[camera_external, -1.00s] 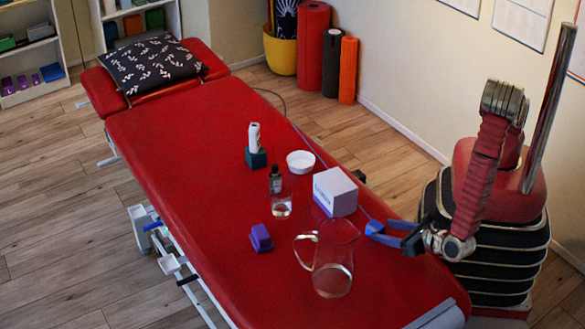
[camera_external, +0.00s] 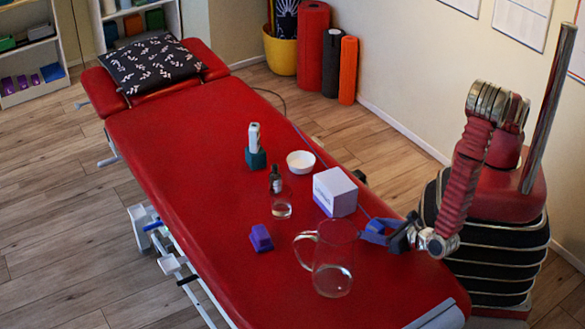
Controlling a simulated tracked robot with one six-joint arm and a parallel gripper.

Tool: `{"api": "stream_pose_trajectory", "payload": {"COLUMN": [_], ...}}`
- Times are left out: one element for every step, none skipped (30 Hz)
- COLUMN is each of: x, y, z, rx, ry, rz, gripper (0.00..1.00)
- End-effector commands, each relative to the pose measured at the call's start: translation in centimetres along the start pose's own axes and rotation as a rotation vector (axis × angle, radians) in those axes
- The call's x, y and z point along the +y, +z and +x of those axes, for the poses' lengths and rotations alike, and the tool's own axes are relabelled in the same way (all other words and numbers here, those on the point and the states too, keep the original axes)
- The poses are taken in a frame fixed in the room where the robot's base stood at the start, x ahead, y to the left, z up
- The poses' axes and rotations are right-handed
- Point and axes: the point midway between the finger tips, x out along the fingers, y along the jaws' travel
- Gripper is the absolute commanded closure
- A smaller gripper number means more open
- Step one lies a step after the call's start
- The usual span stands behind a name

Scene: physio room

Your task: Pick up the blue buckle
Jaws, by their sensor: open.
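The blue buckle (camera_external: 372,228) is at the right edge of the red treatment table, just right of the glass pitcher. It is small in this view and partly hidden by my gripper. My gripper (camera_external: 388,233) reaches in from the right, low at the table edge, with its fingers pointing left at the buckle. The jaws are open. The fingers and the buckle overlap in the picture, so I cannot tell whether they touch.
The glass pitcher (camera_external: 334,270) stands close left of my gripper. A white box (camera_external: 335,193) is behind it. A purple block (camera_external: 260,238), small glass (camera_external: 281,209), dark bottle (camera_external: 275,182) and white bowl (camera_external: 300,162) stand farther left. The red table (camera_external: 190,150) is clear toward the pillow.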

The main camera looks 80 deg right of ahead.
Motion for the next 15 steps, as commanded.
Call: {"api": "stream_pose_trajectory", "payload": {"x": [0.00,0.00,0.00,0.00,0.00,0.00,0.00,0.00,0.00,0.00,0.00,0.00,0.00,0.00,0.00], "y": [0.00,0.00,0.00,0.00,0.00,0.00,0.00,0.00,0.00,0.00,0.00,0.00,0.00,0.00,0.00], "z": [-0.01,-0.02,-0.02,-0.02,-0.03,-0.03,-0.03,-0.03,-0.04,-0.04,-0.04,-0.04,-0.04,-0.04,-0.04], "rx": [0.000,0.000,0.000,0.000,0.000,0.000,0.000,0.000,0.000,0.000,0.000,0.000,0.000,0.000,0.000], "ry": [0.000,0.000,0.000,0.000,0.000,0.000,0.000,0.000,0.000,0.000,0.000,0.000,0.000,0.000,0.000], "rz": [0.000,0.000,0.000,0.000,0.000,0.000,0.000,0.000,0.000,0.000,0.000,0.000,0.000,0.000,0.000], "gripper": [0.47,0.47,0.47,0.47,0.47,0.47,0.47,0.47,0.47,0.48,0.50,0.53,0.55,0.57,0.60]}}
